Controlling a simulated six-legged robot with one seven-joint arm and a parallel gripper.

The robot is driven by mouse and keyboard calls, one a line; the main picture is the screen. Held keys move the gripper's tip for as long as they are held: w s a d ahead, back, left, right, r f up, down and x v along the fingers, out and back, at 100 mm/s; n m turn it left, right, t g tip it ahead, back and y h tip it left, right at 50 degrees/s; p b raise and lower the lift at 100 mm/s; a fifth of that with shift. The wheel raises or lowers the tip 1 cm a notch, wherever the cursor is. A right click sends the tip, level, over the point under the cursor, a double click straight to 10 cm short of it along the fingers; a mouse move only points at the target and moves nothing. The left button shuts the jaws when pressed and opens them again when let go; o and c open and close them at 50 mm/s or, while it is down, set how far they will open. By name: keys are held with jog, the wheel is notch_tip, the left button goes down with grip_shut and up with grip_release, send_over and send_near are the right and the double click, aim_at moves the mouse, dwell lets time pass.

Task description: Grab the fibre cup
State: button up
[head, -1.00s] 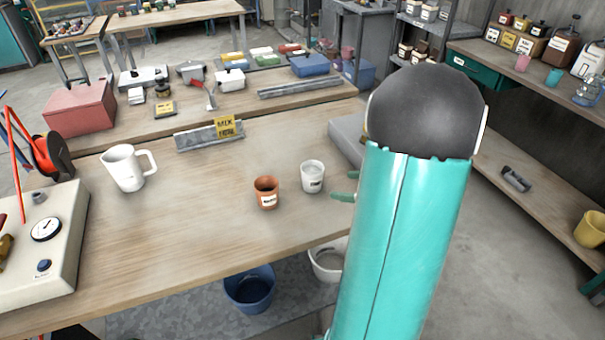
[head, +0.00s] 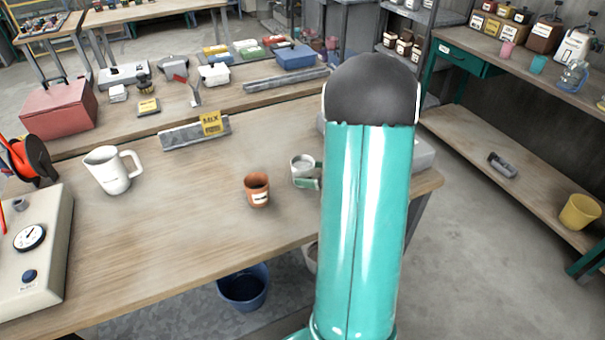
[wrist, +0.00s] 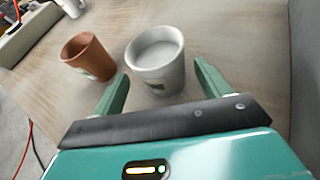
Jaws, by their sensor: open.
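A white cup (head: 304,168) with pale contents stands upright on the wooden bench; its label is not readable here. Beside it on the left stands a terracotta cup (head: 257,190) with a white label. My gripper (wrist: 161,72) is open. In the wrist view the white cup (wrist: 157,75) stands between and just ahead of the two green fingertips, and I cannot tell whether they touch it. The terracotta cup (wrist: 88,57) is outside the left finger. In the head view my arm hides most of the gripper.
A white jug (head: 112,172) stands to the left on the bench. A grey machine with a gauge (head: 30,250) is at the lower left. A metal trough with a yellow sign (head: 195,133) lies behind the cups. A blue bucket (head: 243,288) is below the bench. The bench between jug and cups is clear.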

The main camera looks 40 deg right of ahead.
jog(key=x, duration=0.4)
jog(key=shift+w, duration=0.25)
jog(key=c, duration=1.1)
jog(key=shift+r, duration=0.1)
